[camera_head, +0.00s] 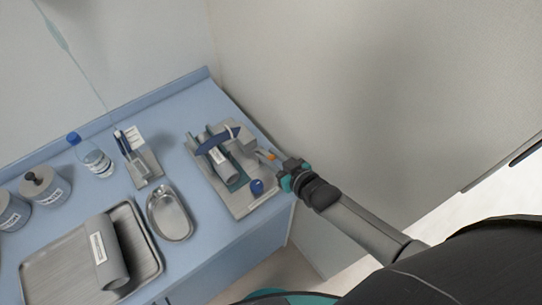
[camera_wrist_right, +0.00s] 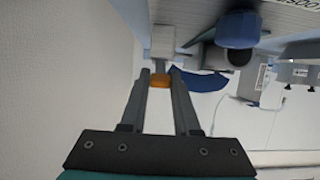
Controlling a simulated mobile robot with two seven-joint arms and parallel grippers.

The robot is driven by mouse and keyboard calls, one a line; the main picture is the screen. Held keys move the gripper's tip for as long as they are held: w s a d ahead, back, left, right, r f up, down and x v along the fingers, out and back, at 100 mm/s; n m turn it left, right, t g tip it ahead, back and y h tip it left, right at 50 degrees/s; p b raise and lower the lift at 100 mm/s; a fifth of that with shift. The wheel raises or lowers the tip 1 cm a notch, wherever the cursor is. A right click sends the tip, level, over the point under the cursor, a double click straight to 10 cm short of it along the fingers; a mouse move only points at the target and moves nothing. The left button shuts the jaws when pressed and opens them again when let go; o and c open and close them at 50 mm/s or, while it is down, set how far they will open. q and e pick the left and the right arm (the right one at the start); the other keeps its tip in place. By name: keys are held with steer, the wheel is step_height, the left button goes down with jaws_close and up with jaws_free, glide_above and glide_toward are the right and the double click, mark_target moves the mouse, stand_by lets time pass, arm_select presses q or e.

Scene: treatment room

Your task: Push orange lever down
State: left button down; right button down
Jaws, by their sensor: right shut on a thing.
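The orange lever (camera_head: 270,156) shows as a small orange tip at the right side of a grey device (camera_head: 248,207) on the blue counter. In the right wrist view the orange lever (camera_wrist_right: 160,81) sits between my fingertips, in front of a pale block. My right gripper (camera_head: 279,164) reaches in from the right, and its fingers (camera_wrist_right: 160,84) are shut on the lever. Part of the lever is hidden by the fingers. My left gripper is in neither view.
The device carries a grey roll, a blue curved part and a blue knob (camera_head: 257,186). A kidney dish (camera_head: 170,214), a metal tray (camera_head: 62,272), a bottle (camera_head: 97,160) and canisters (camera_head: 46,186) stand to the left. The wall is close on the right.

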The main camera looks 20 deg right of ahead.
steer(key=shift+s+f+t+y+b, duration=0.2)
steer(key=shift+f+t+b, duration=0.35)
steer(key=shift+b, duration=0.9)
steer(key=shift+s+f+t+y+b, duration=0.15)
steer(key=shift+f+t+b, duration=0.4)
steer(key=shift+b, duration=0.85)
steer(key=shift+r+t+b, duration=0.1)
steer(key=shift+t+b, duration=0.4)
steer(key=shift+b, duration=0.2)
steer(key=c, duration=0.6)
jaws_free()
steer(key=shift+c, duration=0.2)
steer(key=shift+d, duration=0.1)
steer(key=v, duration=1.5)
steer(key=shift+d, duration=0.2)
